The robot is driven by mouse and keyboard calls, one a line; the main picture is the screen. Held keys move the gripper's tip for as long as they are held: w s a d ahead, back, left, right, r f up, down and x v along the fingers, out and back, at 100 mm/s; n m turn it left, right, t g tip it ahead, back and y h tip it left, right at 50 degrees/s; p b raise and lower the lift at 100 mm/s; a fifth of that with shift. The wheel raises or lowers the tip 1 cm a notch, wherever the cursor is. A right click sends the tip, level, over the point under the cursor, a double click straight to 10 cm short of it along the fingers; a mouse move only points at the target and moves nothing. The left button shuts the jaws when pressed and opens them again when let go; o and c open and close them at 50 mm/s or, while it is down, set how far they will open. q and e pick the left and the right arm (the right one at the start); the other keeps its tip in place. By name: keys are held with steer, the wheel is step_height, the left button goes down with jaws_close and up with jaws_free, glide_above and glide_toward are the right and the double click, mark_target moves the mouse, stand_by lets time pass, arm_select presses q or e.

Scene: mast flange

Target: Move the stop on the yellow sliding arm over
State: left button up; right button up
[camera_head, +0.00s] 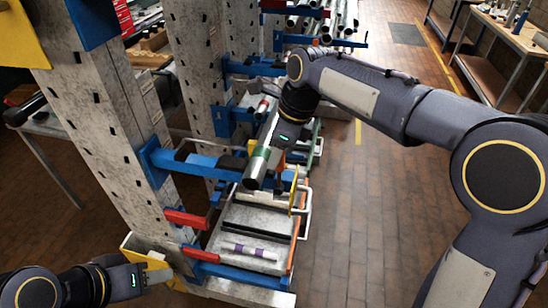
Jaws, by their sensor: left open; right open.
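A thin yellow upright piece (294,190) stands at the right side of the lower rack, beside a blue crossbar (205,163). I cannot tell for certain whether it is the sliding arm, and no stop on it can be made out. My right gripper (279,166) is open, pointing down just left of that piece. A metal tube with a green band (258,163) lies next to the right gripper's fingers; contact cannot be told. My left gripper (164,272) is open at the lower left, beside a yellow bracket (143,252) at the foot of the perforated post.
Grey perforated posts (100,105) with blue crossbars and red ends (187,218) stand at the left. A tube with purple bands (249,251) lies on the lower shelf. More tubes lie on a rack behind. A workbench (512,33) is at the far right; floor between is clear.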

steer(key=v, duration=0.5)
stand_by(0.3)
steer(key=s+d+f+n+t+y+b, duration=0.1)
steer(key=s+d+f+n+t+b, duration=0.15)
steer(key=s+d+n, duration=0.85)
steer(key=s+d+f+n+t+b, duration=0.1)
steer(key=s+d+f+n+t, duration=0.1)
steer(key=s+d+f+n, duration=0.3)
steer(key=s+f+n, duration=0.3)
steer(key=s+f, duration=0.4)
steer(key=s, duration=0.1)
steer(key=shift+s+f+n, duration=0.3)
steer(key=shift+s, duration=0.05)
stand_by(0.4)
